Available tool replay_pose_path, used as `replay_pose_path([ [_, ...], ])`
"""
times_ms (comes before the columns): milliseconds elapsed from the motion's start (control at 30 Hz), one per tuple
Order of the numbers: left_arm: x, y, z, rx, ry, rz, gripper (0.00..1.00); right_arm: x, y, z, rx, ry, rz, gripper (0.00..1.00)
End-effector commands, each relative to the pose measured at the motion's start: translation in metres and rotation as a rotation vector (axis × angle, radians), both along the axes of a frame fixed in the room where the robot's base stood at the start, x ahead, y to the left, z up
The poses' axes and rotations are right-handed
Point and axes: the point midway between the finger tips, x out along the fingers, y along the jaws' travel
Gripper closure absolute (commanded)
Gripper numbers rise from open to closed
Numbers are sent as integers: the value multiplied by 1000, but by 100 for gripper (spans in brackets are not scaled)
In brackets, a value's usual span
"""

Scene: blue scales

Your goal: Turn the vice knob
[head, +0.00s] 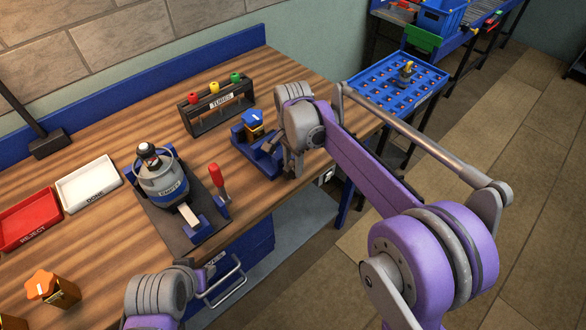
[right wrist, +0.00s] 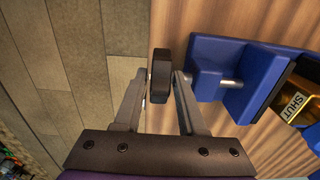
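The blue vice (head: 262,160) stands at the right end of the wooden bench and holds a brass part with a blue top (head: 254,124). In the right wrist view the vice (right wrist: 238,82) has a short metal shaft towards its dark knob (right wrist: 161,76). My right gripper (right wrist: 161,82) has a finger on each side of the knob, open, with a narrow gap showing on the right side. In the head view my right gripper (head: 293,168) is beside the vice and hides the knob. My left gripper (head: 203,272) is low at the bench's front edge; its fingers are unclear.
A pot-like device labelled EMPTY (head: 162,180) and a red-handled clamp (head: 217,180) stand left of the vice. A rack with coloured knobs (head: 218,104) is behind. White (head: 88,183) and red (head: 30,219) trays lie left. A blue peg tray (head: 397,82) stands beyond the bench.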

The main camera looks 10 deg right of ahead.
Motion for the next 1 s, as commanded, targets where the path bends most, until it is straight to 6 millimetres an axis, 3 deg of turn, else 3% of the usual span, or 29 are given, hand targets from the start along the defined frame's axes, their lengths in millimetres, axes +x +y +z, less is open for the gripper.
replay_pose_path([
  [200, 0, 0, -1, 0, 0, 0, 50, 0, 0, -17, 0, 0, 0, 60],
  [467, 0, 0, -1, 0, 1, 0, 50, 0, 0, -18, 1, 1, 0, 60],
  [700, 0, 0, -1, 0, 0, 0, 50, 0, 0, -18, 1, 1, 0, 100],
  [1000, 0, 0, -1, 0, 1, 0, 50, 0, 0, -18, 6, 4, 0, 100],
])
